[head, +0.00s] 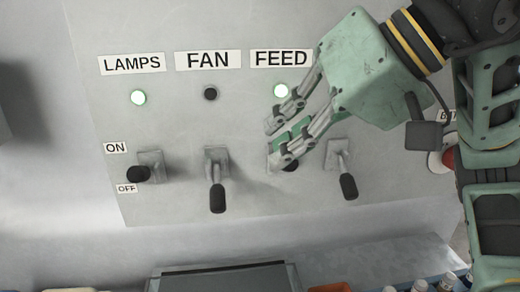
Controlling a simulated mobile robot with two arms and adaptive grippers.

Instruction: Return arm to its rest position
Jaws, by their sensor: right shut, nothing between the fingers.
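My right gripper (278,142) comes in from the upper right, in front of a grey control panel (100,130). It is shut and holds nothing. Its fingers point down and left, just below the lit FEED lamp (281,90). They partly cover the FEED lever (290,167), whose black knob shows just behind the lower fingertip; whether they touch cannot be told. The LAMPS lever (138,174) sits left, under a lit lamp (138,97). The FAN lever (217,198) points down, under a dark lamp (210,94). My left gripper is out of view.
A fourth lever (348,187) points down right of the FEED lever; its label is hidden by my gripper. A red button (449,160) is partly behind my right arm. Below the panel are a dark grey box (225,278) and several bottles (420,285). The panel's lower left is clear.

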